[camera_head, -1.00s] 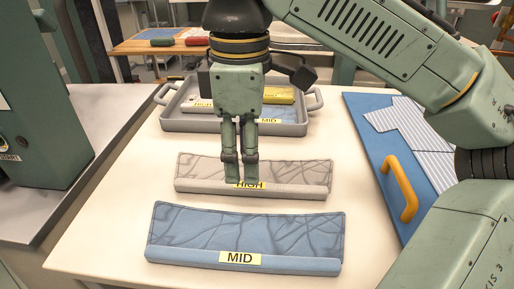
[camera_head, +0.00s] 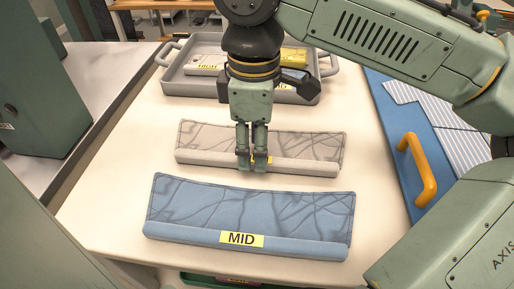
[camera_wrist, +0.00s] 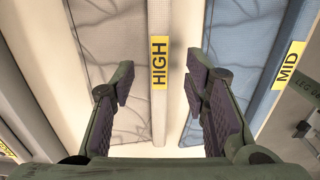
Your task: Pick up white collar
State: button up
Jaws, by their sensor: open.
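The white collar (camera_head: 300,148) lies flat on the table behind a blue collar (camera_head: 250,215). It has an off-white patterned panel and a rolled front edge with a yellow HIGH label. My gripper (camera_head: 252,168) points down over the middle of that rolled edge and hides most of the label. In the wrist view, the open fingers of my gripper (camera_wrist: 160,75) stand on either side of the white collar's rolled edge (camera_wrist: 159,115), with the HIGH label between them. Nothing is held. I cannot tell whether the fingertips touch the collar or the table.
The blue collar, labelled MID, lies in front. A grey tray (camera_head: 173,78) with more labelled pieces stands behind. A blue board (camera_head: 386,150) with a yellow handle (camera_head: 417,170) and striped fabric is at the right. The cream table (camera_head: 105,190) is bare at the left.

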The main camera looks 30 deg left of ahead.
jog(key=shift+f, duration=1.2)
grip_shut()
